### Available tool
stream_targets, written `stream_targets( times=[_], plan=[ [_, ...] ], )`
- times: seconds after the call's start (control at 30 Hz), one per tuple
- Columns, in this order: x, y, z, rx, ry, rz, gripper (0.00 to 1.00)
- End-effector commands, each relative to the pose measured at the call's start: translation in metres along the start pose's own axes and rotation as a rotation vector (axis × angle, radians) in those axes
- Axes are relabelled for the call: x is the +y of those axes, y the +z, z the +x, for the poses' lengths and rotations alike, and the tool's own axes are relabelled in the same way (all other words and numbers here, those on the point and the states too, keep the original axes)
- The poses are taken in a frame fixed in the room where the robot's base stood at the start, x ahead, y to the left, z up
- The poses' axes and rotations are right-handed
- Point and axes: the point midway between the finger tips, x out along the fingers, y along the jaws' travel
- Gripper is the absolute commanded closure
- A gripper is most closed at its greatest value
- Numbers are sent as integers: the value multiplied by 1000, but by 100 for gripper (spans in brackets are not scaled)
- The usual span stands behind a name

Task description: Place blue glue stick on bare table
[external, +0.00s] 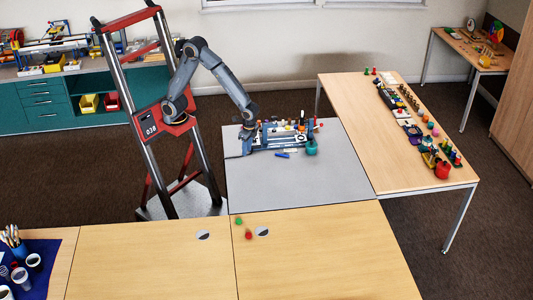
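A small blue stick-like item (283,155), which may be the blue glue stick, lies on the grey table (290,185) in front of a cluster of items. It is too small to identify surely. My gripper (246,142) is at the left end of this cluster, low over the back left of the grey table. The fingers are too small and too close to the clutter to show whether they are open or hold anything.
The cluster holds a blue-grey rack-like object (280,136) with several small coloured items and a teal round pot (311,148). The front of the grey table is bare. A wooden table (370,130) with a row of items stands at right. Red (248,234) and green (239,221) pieces sit on the front tables.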

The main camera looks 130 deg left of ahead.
Motion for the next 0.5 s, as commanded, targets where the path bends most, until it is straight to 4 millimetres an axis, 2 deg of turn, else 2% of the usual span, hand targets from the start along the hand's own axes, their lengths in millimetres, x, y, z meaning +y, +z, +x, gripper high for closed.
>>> stream_targets(
  times=[0.03,0.1,0.23,0.37,0.4,0.5],
  plan=[
    [18,25,-2,25,-3,29,71],
    [37,55,1,58,-4,59,71],
    [60,103,8,109,-2,103,71],
    [71,134,15,139,0,130,71],
    [73,140,17,145,1,133,68],
    [75,146,19,152,2,139,67]
  ],
)
